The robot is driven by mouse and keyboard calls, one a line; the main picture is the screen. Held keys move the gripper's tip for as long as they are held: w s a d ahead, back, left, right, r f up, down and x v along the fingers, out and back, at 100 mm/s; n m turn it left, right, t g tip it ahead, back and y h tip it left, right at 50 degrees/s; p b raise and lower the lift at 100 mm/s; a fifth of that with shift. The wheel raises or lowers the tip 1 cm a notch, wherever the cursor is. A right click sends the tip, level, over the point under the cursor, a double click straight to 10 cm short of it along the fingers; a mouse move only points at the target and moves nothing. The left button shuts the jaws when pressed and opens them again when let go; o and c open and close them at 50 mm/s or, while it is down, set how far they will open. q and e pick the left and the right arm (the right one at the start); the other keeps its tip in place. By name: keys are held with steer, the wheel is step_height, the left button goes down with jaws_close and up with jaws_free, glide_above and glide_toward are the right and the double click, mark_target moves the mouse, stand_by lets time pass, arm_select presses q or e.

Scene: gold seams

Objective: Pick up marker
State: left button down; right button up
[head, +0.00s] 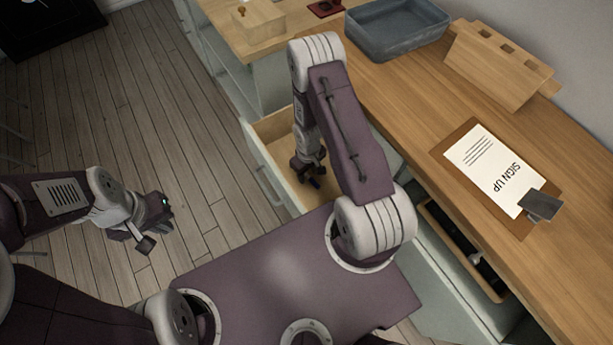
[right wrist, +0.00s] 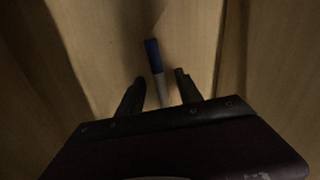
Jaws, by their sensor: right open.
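A marker with a blue cap and a pale body (right wrist: 158,72) lies on the wooden bottom of the open drawer (right wrist: 200,40). In the right wrist view my right gripper (right wrist: 158,88) is open, with one finger on each side of the marker and gaps between. Whether it touches the marker cannot be seen. In the head view my right gripper (head: 309,178) reaches down inside the drawer (head: 268,128), and a small dark blue bit shows at its fingers.
The wooden counter (head: 400,105) holds a grey bin (head: 395,35), a slotted wooden block (head: 498,65) and a clipboard with a sign-up sheet (head: 490,165). Another open drawer (head: 462,245) is at the lower right. The drawer walls stand close around my right gripper.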

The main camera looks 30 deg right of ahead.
jaws_close()
steer(key=shift+r, duration=0.15)
